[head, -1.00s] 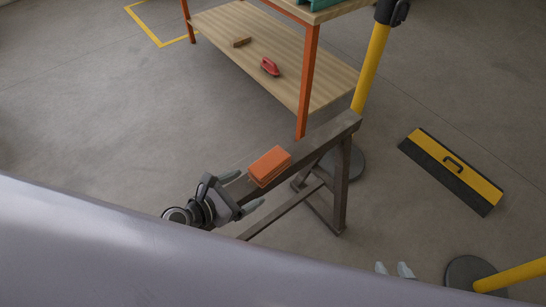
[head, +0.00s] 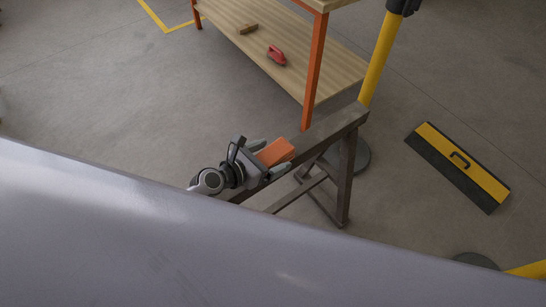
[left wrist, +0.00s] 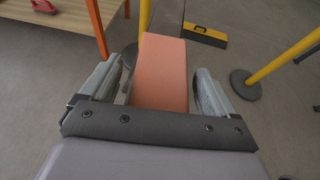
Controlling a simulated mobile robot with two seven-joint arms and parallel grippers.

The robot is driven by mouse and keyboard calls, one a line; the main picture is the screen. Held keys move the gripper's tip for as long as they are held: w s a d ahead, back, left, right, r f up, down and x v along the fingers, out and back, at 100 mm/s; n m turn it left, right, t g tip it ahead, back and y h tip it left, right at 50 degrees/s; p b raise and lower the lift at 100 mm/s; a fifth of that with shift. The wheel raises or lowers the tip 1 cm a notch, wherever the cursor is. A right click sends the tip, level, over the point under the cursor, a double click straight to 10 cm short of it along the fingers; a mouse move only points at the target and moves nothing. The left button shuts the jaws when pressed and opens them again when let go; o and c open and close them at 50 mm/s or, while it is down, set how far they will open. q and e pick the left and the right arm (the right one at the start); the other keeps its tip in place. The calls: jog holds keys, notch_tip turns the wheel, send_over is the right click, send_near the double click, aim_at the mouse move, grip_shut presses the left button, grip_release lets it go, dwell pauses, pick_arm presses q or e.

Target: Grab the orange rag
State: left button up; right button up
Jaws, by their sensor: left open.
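The orange rag (head: 276,151) is a folded block lying on top of a dark sawhorse beam (head: 331,129). My left gripper (head: 268,158) is at the rag's near left end in the head view, with its fingers open. In the left wrist view the rag (left wrist: 160,75) lies lengthwise between the two open fingers (left wrist: 154,88), with a gap visible on each side. The rag's near end is hidden behind the gripper body in the wrist view. My right gripper is not in view.
A workbench with a wooden lower shelf (head: 318,62) and orange legs stands behind the sawhorse. A yellow post (head: 377,60) stands close to the beam's far end. A large grey surface fills the foreground.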

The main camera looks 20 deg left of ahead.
pick_arm(q)
jog(key=shift+c, duration=0.3)
jog(key=c, duration=1)
jog(key=shift+w+r, duration=0.1)
jog(key=shift+r, duration=0.1)
